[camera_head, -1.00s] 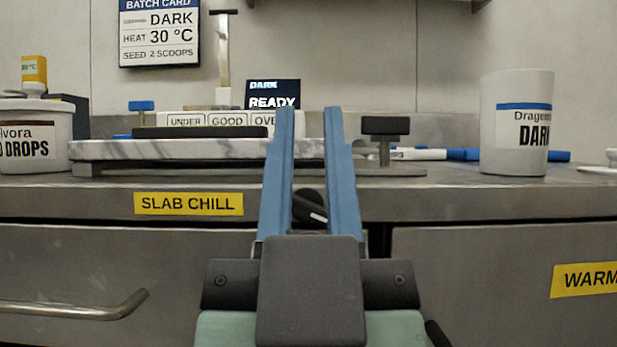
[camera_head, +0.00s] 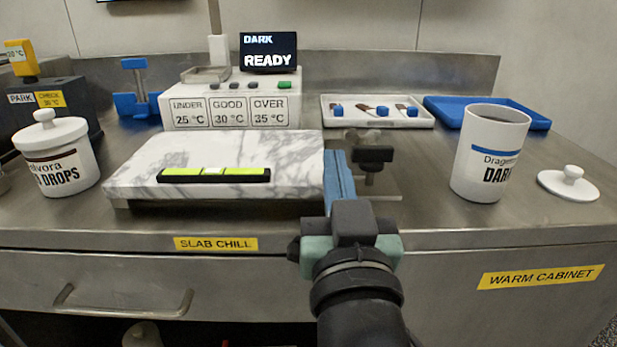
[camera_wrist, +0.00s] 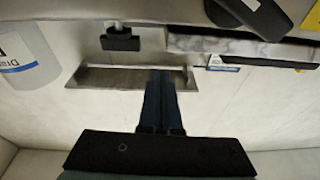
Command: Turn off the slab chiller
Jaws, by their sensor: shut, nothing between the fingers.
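The slab chiller is a marble slab (camera_head: 215,150) on the bench, with a yellow SLAB CHILL label (camera_head: 216,244) on the bench front below it. Its black knob (camera_wrist: 240,14) with a white pointer mark shows at the top of the wrist view, cut by the frame edge. In the head view my gripper hides most or all of the knob's place. My gripper (camera_head: 339,155) is shut and empty, its blue fingers together beside the slab's right edge. In the wrist view the fingers (camera_wrist: 162,75) reach over a steel plate, apart from the knob.
A black-topped clamp-like post (camera_head: 372,157) stands just right of my fingers. A white DARK cup (camera_head: 488,155) and a lid (camera_head: 568,185) stand further right. A READY display (camera_head: 268,52) is behind the slab. A drawer handle (camera_head: 120,308) sticks out at lower left.

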